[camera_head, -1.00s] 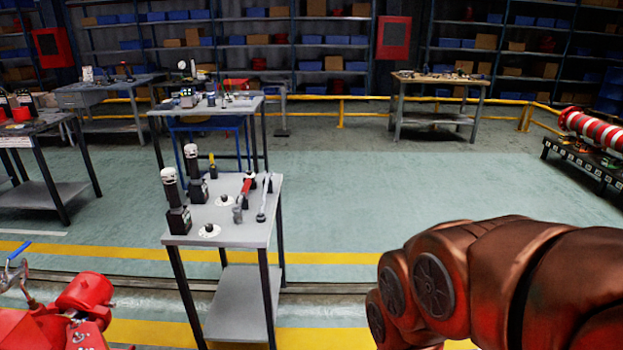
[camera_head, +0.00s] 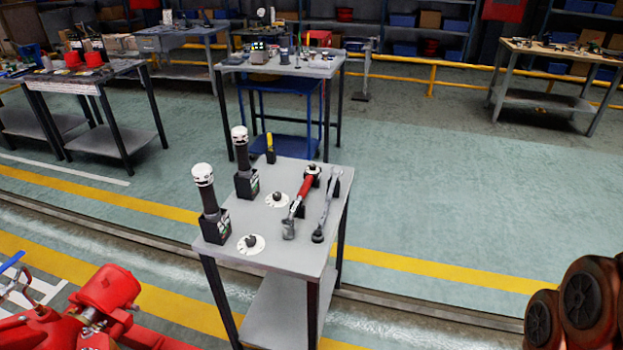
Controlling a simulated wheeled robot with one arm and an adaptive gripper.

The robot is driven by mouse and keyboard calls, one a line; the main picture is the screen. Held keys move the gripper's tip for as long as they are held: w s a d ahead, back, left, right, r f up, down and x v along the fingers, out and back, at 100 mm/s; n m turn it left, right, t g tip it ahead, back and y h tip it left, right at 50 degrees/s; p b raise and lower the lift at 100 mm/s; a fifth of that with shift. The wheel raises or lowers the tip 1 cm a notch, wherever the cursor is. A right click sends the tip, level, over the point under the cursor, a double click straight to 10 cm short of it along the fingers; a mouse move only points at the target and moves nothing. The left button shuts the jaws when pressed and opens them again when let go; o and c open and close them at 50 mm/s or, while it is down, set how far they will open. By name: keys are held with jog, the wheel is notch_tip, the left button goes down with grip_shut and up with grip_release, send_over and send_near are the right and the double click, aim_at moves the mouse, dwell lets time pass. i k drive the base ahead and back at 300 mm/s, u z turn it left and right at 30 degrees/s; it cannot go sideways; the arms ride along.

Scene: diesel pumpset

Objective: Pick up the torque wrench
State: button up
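Two long tools lie side by side on the right part of the small grey table (camera_head: 268,234). One has a red grip with dark and silver ends (camera_head: 305,194). The other is a slim silver wrench (camera_head: 326,208) to its right, with a round head at the near end. I cannot tell for certain which is the torque wrench. Both seem to rest on small dark holders. My gripper is out of view; only brown-red joints of my arm show at the lower right, apart from the table.
On the same table stand two black upright tools with white tops (camera_head: 204,174), (camera_head: 240,136), two white discs with dark knobs (camera_head: 251,243), (camera_head: 277,199), and a yellow-handled tool (camera_head: 270,145). Red machinery (camera_head: 105,290) is at the lower left. Floor right of the table is clear.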

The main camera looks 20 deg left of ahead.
aim_at(287, 224)
jog(key=u, duration=0.5)
jog(key=i, duration=0.9)
jog(key=u, duration=1.3)
jog(key=i, duration=0.3)
jog(key=u, duration=0.2)
